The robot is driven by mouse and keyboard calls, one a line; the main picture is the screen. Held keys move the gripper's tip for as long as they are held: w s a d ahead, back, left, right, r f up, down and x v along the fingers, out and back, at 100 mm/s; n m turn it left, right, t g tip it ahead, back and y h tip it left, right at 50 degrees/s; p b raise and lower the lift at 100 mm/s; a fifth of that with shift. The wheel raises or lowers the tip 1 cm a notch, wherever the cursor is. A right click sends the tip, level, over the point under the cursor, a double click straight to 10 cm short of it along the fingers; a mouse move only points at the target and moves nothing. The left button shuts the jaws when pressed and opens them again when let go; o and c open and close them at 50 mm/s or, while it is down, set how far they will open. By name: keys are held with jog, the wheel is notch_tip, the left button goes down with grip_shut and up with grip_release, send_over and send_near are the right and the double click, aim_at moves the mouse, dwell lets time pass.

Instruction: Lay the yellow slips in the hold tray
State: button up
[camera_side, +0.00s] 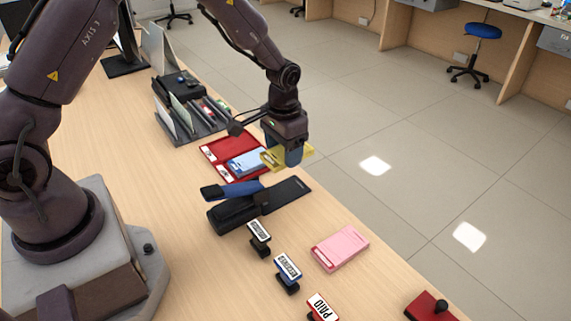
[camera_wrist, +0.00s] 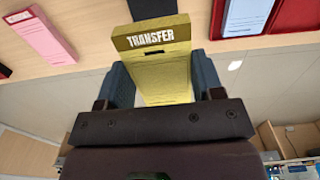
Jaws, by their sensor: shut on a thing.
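The yellow slips (camera_side: 271,157), a pad marked TRANSFER, also fill the middle of the wrist view (camera_wrist: 165,70). My gripper (camera_side: 285,152) is shut on them, with one blue finger on each side in the wrist view (camera_wrist: 160,80). It holds them over the counter's far edge, beside a red tray (camera_side: 214,150). This tray has white labels and light-blue slips (camera_side: 243,163) in it; in the side view the yellow slips partly hide its right end. The tray also shows at the upper right of the wrist view (camera_wrist: 296,16). Its labels are too small to read.
A black stapler-like tool (camera_side: 235,212) with a blue top lies close in front of the tray. Several stamps (camera_side: 288,272), pink slips (camera_side: 341,247) and a red pad (camera_side: 431,308) lie nearer. A grey organizer (camera_side: 190,125) stands behind. Bare counter lies at left of the stapler.

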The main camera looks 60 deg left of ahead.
jog(key=a, duration=0.3)
jog(key=a+n, duration=0.1)
jog(key=a, duration=0.2)
jog(key=s+a+f+n, duration=0.1)
jog(key=a, duration=0.2)
jog(key=shift+a, duration=0.3)
send_over(231, 147)
jog(key=shift+s+d+f, duration=0.15)
jog(key=shift+d+f, duration=0.05)
jog(key=shift+f, duration=0.25)
jog(key=shift+s+d+f, duration=0.15)
jog(key=shift+f, duration=0.25)
jog(key=shift+a+m, duration=0.35)
jog(key=shift+m, duration=0.05)
jog(key=shift+w+r+m, duration=0.1)
jog(key=shift+w+m, duration=0.15)
jog(key=shift+m, duration=0.45)
jog(key=shift+f, duration=3.3)
